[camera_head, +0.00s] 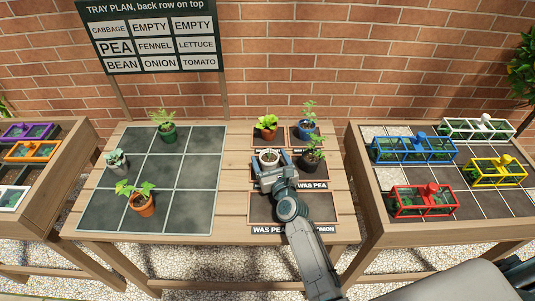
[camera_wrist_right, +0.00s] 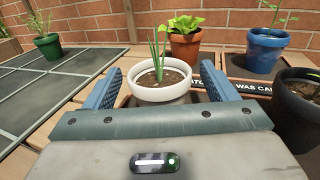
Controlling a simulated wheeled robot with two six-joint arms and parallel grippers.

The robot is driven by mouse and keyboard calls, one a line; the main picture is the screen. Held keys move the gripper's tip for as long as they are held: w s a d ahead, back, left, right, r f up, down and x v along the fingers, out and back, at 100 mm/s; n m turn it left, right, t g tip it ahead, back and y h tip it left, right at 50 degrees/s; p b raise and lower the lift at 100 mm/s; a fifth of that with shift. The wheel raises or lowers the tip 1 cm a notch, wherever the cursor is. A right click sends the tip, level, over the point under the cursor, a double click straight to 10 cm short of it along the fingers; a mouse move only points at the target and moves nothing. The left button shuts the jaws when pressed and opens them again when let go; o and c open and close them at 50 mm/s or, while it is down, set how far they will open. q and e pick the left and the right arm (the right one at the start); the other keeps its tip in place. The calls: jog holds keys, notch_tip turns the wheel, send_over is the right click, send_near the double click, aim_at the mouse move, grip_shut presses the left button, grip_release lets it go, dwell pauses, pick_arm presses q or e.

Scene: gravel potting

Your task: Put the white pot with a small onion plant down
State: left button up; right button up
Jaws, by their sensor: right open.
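The white pot (camera_wrist_right: 160,92) with a small green onion plant (camera_wrist_right: 159,56) stands upright between the two blue fingers of my right gripper (camera_wrist_right: 160,84) in the wrist view. The fingers are open, one on each side of the pot, with a visible gap beside it. In the head view the pot's white rim (camera_head: 269,153) shows at the tip of my right gripper (camera_head: 269,164), at the left of the middle row of dark labelled mats. The pot's underside and most of the mat beneath are hidden. My left gripper is not in view.
A terracotta pot (camera_head: 267,134), a blue pot (camera_head: 308,129) and a dark pot (camera_head: 312,164) stand close behind and right. The gridded tray (camera_head: 186,172) on the left holds several plants. A sign (camera_head: 148,36) stands behind it. Side tables hold coloured frames.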

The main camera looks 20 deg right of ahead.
jog(key=s+b, duration=0.1)
jog(key=s, duration=0.8)
jog(key=shift+s+d, duration=0.15)
